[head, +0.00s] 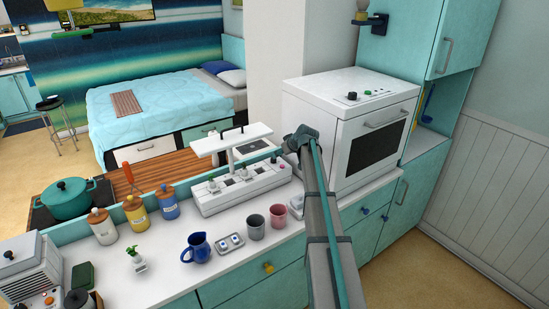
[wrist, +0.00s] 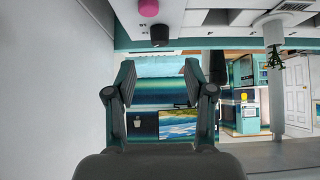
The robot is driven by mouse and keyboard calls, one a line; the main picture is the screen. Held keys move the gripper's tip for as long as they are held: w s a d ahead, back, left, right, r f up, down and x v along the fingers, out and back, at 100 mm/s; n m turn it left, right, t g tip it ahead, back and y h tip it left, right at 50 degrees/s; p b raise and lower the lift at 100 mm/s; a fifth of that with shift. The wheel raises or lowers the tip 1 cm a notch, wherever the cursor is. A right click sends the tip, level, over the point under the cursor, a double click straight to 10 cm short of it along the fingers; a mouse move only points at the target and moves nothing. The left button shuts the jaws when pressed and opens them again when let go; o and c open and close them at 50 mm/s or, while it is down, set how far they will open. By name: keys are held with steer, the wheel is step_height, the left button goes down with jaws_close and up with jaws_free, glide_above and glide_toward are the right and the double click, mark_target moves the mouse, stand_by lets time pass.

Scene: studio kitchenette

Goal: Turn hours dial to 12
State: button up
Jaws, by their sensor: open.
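A long white panel unit (head: 242,190) with several small dark knobs stands on the counter in the head view. Which of its knobs is the hours dial, if any, is too small to tell. A white oven (head: 347,130) stands to its right, with a black dial (head: 352,96) and smaller controls on top. My gripper (wrist: 160,85) is open and empty in the wrist view, its two dark fingers wide apart. In the head view my arm hides most of it, near the gap between the panel unit and the oven. No dial shows between the fingers.
A grey cup (head: 255,227) and a pink cup (head: 279,216) stand in front of the panel unit. A blue jug (head: 198,248), a small two-knob plate (head: 230,243) and several jars line the white counter. A wall cabinet (head: 425,40) hangs right of the oven.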

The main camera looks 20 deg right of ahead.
mark_target(273, 160)
steer(key=p+x, duration=0.2)
steer(key=x, duration=0.4)
steer(key=shift+w+f, duration=0.1)
steer(key=shift+w, duration=0.25)
steer(key=shift+w+a+f+p, duration=0.1)
steer(key=shift+w+f+p, duration=0.3)
steer(key=shift+f, duration=0.15)
steer(key=shift+c, duration=0.3)
jaws_close()
